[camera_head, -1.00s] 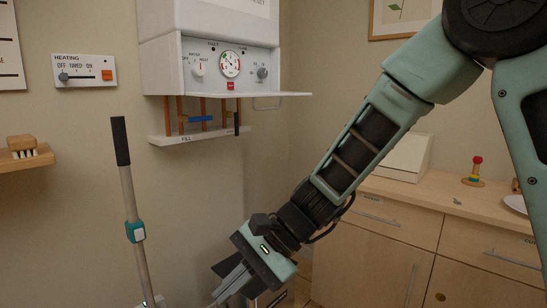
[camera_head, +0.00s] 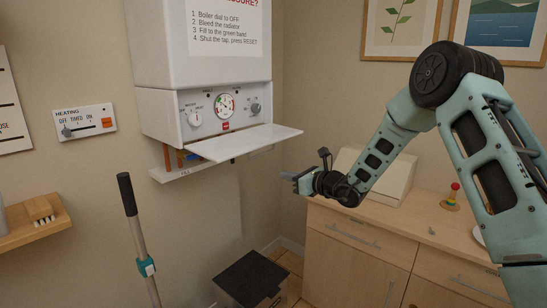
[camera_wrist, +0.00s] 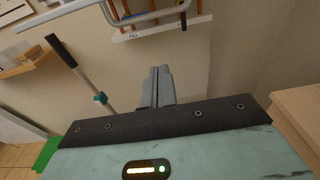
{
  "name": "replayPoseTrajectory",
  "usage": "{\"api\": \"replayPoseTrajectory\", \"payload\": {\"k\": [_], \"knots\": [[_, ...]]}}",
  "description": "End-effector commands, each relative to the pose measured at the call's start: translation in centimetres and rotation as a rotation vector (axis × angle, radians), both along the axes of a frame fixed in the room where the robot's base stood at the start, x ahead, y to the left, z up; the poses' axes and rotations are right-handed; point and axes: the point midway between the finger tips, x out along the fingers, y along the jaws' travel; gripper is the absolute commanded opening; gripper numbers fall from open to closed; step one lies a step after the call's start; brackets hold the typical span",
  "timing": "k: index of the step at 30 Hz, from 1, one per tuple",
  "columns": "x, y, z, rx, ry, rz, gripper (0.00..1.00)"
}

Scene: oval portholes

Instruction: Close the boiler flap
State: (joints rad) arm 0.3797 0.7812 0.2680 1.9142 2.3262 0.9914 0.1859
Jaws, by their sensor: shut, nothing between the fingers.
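The white boiler (camera_head: 200,60) hangs on the wall at upper left in the head view. In the wrist view my gripper's fingers (camera_wrist: 157,84) are together and empty. A wire handle (camera_wrist: 150,17) and a pale edge, probably the flap's, show at the top of that view.
A narrow shelf (camera_head: 185,174) with pipes is under the boiler. A grey pole (camera_head: 137,240) stands at left, a black-topped box (camera_head: 252,278) below. A wooden cabinet (camera_head: 350,262) is at right. The space between flap and cabinet is open.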

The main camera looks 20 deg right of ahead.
Motion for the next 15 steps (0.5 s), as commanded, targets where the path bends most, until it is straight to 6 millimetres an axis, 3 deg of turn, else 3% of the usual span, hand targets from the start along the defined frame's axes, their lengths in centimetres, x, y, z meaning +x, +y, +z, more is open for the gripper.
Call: {"api": "replayPoseTrajectory", "payload": {"k": [5, 15], "knots": [[2.0, 1.4, -0.2, 0.0, 0.001, 0.004, 0.0], [8.0, 4.9, -0.9, -0.002, 0.0, 0.006, 0.0]]}}
